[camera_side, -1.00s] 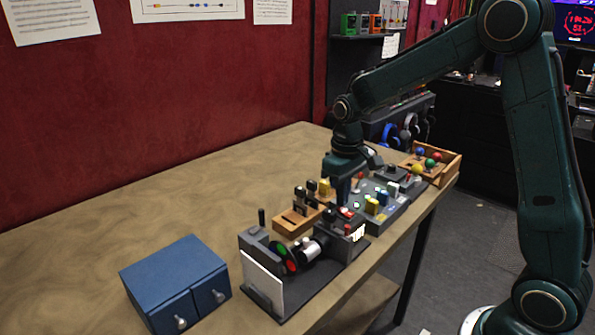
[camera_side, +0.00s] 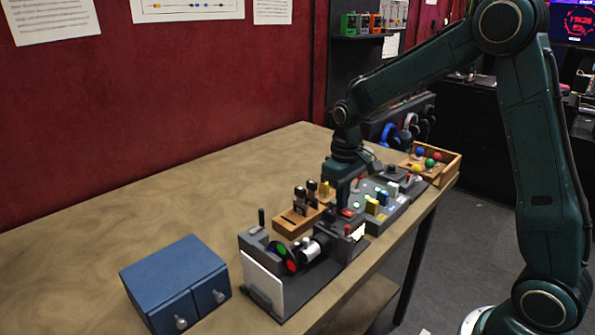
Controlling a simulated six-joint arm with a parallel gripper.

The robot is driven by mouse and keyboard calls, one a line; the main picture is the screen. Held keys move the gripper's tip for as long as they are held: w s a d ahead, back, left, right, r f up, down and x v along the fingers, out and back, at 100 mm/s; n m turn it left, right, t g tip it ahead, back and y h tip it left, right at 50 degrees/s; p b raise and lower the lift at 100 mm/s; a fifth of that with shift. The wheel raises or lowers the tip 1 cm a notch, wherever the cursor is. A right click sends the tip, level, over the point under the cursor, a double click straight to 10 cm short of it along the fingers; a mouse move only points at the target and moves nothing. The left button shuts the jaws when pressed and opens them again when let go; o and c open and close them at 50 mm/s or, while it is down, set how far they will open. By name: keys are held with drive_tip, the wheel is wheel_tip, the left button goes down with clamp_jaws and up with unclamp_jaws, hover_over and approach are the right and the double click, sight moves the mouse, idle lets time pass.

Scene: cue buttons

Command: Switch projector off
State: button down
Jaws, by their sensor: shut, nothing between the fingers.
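The projector (camera_side: 333,243) is a dark grey box with a lens barrel (camera_side: 311,250), on a dark base at the front edge of the table. A colour wheel (camera_side: 289,259) with red and green parts stands before the lens, facing a white screen (camera_side: 262,284). A red button (camera_side: 347,212) and a small red-tipped lever (camera_side: 347,229) show at the projector's rear end. My gripper (camera_side: 342,203) is shut and empty, pointing down just above or behind the projector. Its fingertips are partly hidden, so I cannot tell whether they touch anything.
A wooden block (camera_side: 301,217) with dark-knobbed levers stands behind the projector. A grey panel (camera_side: 392,212) with coloured buttons and switches lies to the right, then a wooden tray (camera_side: 446,172) with coloured balls. A blue drawer box (camera_side: 175,277) stands at left.

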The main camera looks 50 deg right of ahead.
drive_tip(key=shift+r, duration=0.1)
wheel_tip(320, 180, up, 7)
idle(1.2)
idle(0.4)
drive_tip(key=s+a+r+t, duration=0.2)
drive_tip(key=s, duration=0.5)
drive_tip(key=s+a+r+t, duration=0.1)
drive_tip(key=s+a+r, duration=0.1)
drive_tip(key=s, duration=0.6)
drive_tip(key=s+a+r+t, duration=0.2)
drive_tip(key=s, duration=0.6)
drive_tip(key=shift+r+t, duration=0.3)
